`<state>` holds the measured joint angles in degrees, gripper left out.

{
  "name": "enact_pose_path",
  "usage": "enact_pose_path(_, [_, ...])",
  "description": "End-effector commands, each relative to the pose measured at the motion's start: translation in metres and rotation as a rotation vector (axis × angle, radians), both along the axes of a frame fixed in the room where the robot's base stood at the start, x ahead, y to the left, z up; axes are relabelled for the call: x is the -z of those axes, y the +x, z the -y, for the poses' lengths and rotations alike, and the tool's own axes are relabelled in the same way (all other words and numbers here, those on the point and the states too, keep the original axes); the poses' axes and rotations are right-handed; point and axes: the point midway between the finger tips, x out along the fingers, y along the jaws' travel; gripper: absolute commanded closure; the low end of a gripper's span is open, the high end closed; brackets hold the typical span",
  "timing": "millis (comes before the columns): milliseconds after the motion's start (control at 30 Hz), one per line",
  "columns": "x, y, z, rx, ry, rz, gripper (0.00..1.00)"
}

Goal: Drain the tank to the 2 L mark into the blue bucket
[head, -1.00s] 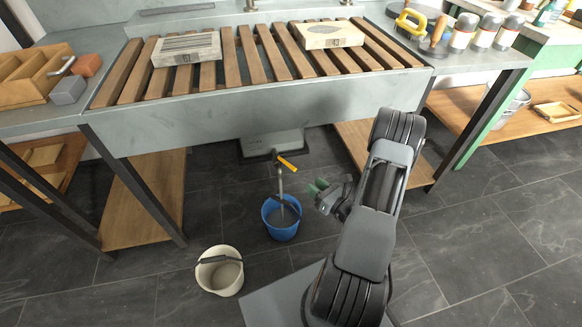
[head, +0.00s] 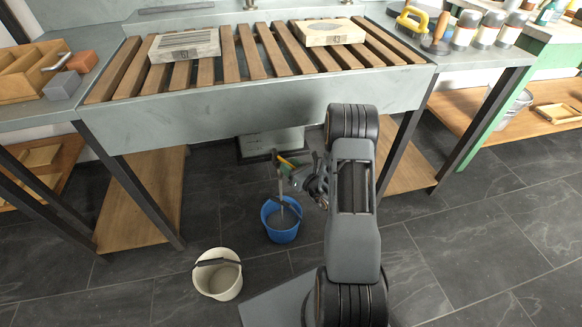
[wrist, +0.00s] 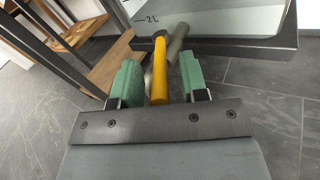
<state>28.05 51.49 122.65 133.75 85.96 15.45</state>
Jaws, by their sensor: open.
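The pale grey tank (head: 252,146) hangs under the slatted sink. Its lower part and a "2L" mark (wrist: 148,20) show in the wrist view. I cannot make out the liquid level. The yellow valve handle (wrist: 160,72) lies between the green pads of my gripper (wrist: 156,80), which is open with gaps beside the handle. A grey pipe piece (wrist: 178,42) is just beyond it. In the head view my gripper (head: 290,172) is at the valve, partly covering it. A grey spout (head: 281,190) points down into the blue bucket (head: 281,234) on the floor.
A cream bucket (head: 218,283) stands on the floor, front left of the blue one. Sink legs and low wooden shelves (head: 145,200) flank the tank. Floor at the right is clear.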

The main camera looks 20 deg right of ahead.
Motion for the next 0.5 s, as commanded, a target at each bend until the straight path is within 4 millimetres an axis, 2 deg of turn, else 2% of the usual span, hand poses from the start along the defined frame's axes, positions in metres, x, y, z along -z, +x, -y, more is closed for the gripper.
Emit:
enact_pose_path(200, [-0.0001,0.0000,0.0000,0.000,0.000,0.000,0.61])
enact_pose_path(500, [0.0001,-0.0003,0.0000,0.000,0.000,0.000,0.89])
